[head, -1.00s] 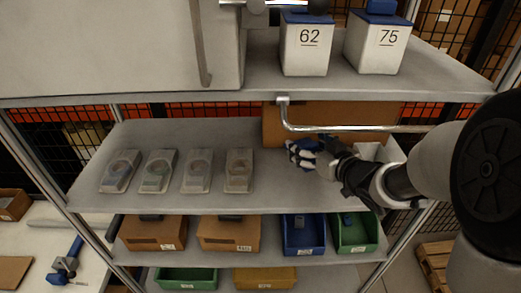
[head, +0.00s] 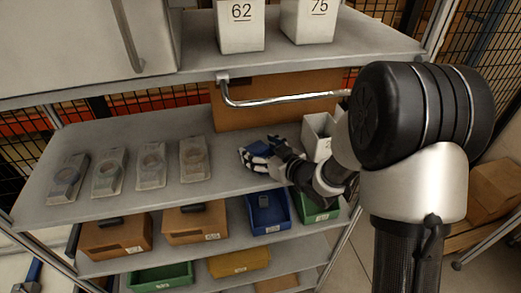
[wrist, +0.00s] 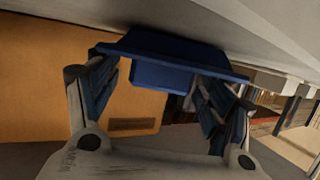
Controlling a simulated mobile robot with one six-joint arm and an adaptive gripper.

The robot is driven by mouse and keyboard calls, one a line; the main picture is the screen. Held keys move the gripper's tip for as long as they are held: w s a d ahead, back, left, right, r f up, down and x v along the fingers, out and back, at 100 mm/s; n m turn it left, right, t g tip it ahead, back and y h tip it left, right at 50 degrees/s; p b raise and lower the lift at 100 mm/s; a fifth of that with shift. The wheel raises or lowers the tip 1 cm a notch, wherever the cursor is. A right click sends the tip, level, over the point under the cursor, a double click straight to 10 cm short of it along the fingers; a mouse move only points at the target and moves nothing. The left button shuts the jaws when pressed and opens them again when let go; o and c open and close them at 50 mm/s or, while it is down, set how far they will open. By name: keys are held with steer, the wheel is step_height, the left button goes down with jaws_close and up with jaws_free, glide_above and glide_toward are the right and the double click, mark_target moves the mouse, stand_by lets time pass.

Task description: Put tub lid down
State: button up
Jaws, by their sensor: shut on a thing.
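The blue tub lid (wrist: 170,62) is between the two fingers of my gripper (wrist: 165,85) in the wrist view, with its flat plate and a smaller block beneath. My gripper (head: 258,155) is shut on the lid and holds it over the right part of the middle shelf (head: 225,180). In the head view the lid (head: 258,148) is small and partly hidden by the fingers. A white tub (head: 318,135) stands on that shelf just right of my gripper, partly hidden by my arm. I cannot tell whether the lid touches the shelf.
A cardboard box (head: 275,108) stands behind my gripper. Several reel holders (head: 194,160) stand on the left of the shelf, with bare shelf between. A metal rail (head: 285,100) runs under the upper shelf, which bears tubs 62 (head: 240,28) and 75 (head: 309,22). Bins (head: 267,212) sit below.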

steer(key=o, duration=1)
steer(key=shift+f, duration=0.15)
steer(key=shift+o, duration=0.2)
steer(key=shift+r, duration=0.25)
steer(key=s+d+r+m+h, duration=0.2)
steer(key=s+d+r+h, duration=0.1)
steer(key=s+d, duration=0.3)
steer(key=s+d+r+m+g+h, duration=0.15)
steer(key=s+d+r+h, duration=0.25)
steer(key=d, duration=0.4)
steer(key=s+d+r+m+h, duration=0.2)
steer(key=s+d+r+h, duration=0.1)
steer(key=s+d, duration=0.35)
steer(key=s+a+m+g, duration=0.1)
steer(key=s+g, duration=0.1)
steer(key=s, duration=0.7)
steer(key=s+a+m+g, duration=0.1)
steer(key=s+a+g, duration=0.1)
steer(key=s, duration=0.7)
steer(key=shift+a+g+y, duration=0.3)
steer(key=shift+g+y, duration=0.1)
steer(key=shift+g, duration=0.25)
